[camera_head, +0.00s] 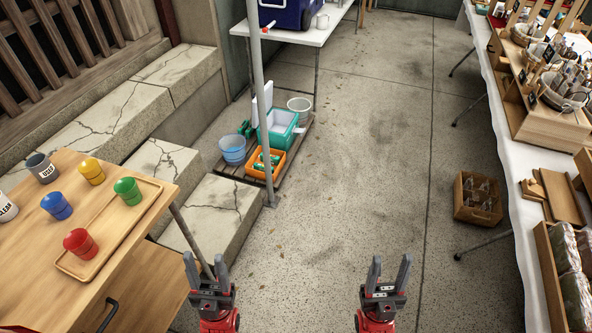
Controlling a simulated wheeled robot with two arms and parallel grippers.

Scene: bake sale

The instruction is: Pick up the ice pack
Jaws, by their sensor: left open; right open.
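I cannot make out an ice pack for certain in the head view. An open teal cooler (279,136) with a white inside and raised lid stands on a low wooden pallet (230,172) ahead of me. An orange crate (266,163) with green items in it sits just in front of the cooler; I cannot tell what the items are. My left gripper (205,264) is open and empty, low at the front. My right gripper (390,266) is open and empty to its right. Both are well short of the pallet.
A wooden table (150,172) with a tray and coloured cups stands at left. A metal pole (263,110) rises in front of the pallet. A blue bucket (232,149) and white bucket (300,108) flank the cooler. A wooden crate (478,197) lies at right. The middle floor is clear.

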